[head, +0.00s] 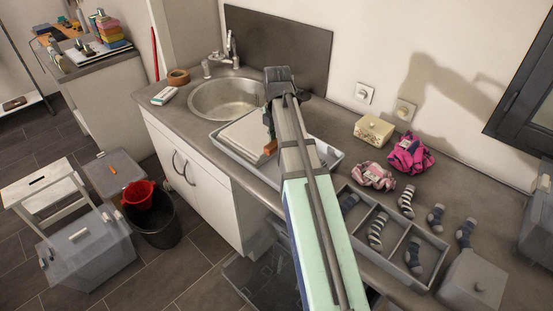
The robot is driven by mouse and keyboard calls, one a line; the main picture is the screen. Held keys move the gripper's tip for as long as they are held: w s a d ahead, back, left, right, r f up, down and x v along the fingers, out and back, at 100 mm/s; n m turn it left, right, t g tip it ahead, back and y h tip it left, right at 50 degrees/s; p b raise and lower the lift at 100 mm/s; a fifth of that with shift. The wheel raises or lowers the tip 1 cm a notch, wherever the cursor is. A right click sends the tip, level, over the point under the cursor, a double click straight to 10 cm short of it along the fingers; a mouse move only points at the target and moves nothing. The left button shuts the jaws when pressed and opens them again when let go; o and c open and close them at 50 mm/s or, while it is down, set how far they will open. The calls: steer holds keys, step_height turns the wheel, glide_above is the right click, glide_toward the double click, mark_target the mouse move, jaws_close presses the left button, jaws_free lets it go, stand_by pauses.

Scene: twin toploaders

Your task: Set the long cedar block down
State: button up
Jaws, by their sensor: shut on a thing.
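My arm reaches from the lower right over the counter, and my gripper (269,128) points down above a grey tray beside the sink. A small reddish-brown piece, which looks like the long cedar block (270,147), shows at the fingertips. My gripper is shut on it. My arm hides part of the block and the tray's middle. I cannot tell whether the block touches anything below. The grey tray (333,158) holds a pale, flat folded item (243,136) on its left side.
A round sink (222,99) lies behind the tray. To the right are a divided organizer (424,279) with socks, several loose socks, pink bundles (410,154), a cream box (374,130) and a grey lidded box (474,281). A roll of brown tape (178,77) sits left of the sink.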

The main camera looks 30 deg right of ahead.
mark_target(277, 168)
steer(key=shift+f+p, duration=0.95)
steer(key=shift+f, duration=3.9)
steer(key=shift+f, duration=0.15)
steer(key=o, duration=0.9)
step_height(277, 168, up, 12)
steer(key=b, duration=0.2)
steer(key=shift+r+b, duration=0.2)
steer(key=shift+b, duration=0.1)
